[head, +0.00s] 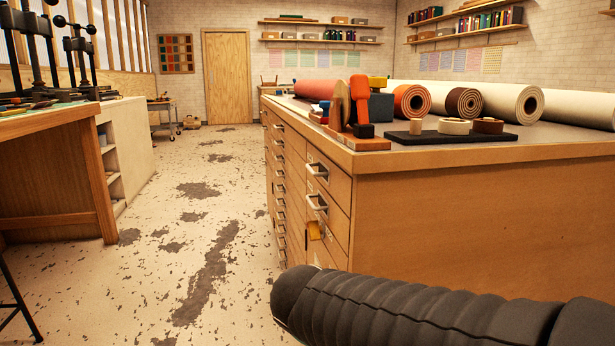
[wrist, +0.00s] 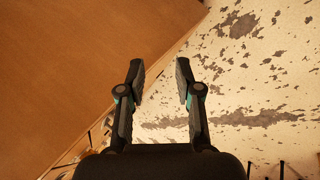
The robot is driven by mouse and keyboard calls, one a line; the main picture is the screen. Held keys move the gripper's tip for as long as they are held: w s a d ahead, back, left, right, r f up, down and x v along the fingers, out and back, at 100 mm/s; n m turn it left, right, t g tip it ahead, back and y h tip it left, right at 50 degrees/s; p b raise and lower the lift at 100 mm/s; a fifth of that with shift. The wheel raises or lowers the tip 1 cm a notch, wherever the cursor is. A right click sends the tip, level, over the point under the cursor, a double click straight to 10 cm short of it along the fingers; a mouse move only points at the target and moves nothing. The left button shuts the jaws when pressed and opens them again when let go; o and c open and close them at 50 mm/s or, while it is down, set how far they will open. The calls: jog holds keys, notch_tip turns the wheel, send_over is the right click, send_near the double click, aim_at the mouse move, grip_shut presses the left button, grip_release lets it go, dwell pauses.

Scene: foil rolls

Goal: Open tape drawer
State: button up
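A wooden cabinet (head: 450,215) with many drawers stands at the right in the head view. Its drawer fronts face left and carry metal pull handles; the near ones include a handle (head: 317,170) and another handle (head: 316,203) below it. A yellow-orange piece (head: 314,230) shows at a lower drawer. The drawers in view look closed, and I cannot tell which is the tape drawer. In the wrist view my gripper (wrist: 157,80) is open with nothing between its fingers. A brown wooden surface (wrist: 70,60) lies to its left. The fingertips are out of the head view.
On the cabinet top are several rolls (head: 465,102), a wooden tape holder (head: 350,138) and a dark mat (head: 448,137) with small rolls. My dark arm crosses the lower right. A wooden bench (head: 50,120) stands left. The stained floor (head: 180,230) between is clear.

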jog(key=w+a+r+n+t+h, duration=0.4)
jog(key=w+a+r+t, duration=0.3)
jog(key=w+a+r, duration=0.35)
jog(key=w+a+r+t+h, duration=0.1)
jog(key=w+a+r+t, duration=0.15)
jog(key=r, duration=0.35)
jog(key=w+a+r+t, duration=0.1)
jog(key=a+r+t, duration=0.15)
jog(key=r, duration=0.35)
jog(key=d+x, duration=0.1)
jog(key=x, duration=1.2)
jog(key=shift+p, duration=0.4)
jog(key=shift+d, duration=0.15)
jog(key=shift+c, duration=0.2)
grip_shut()
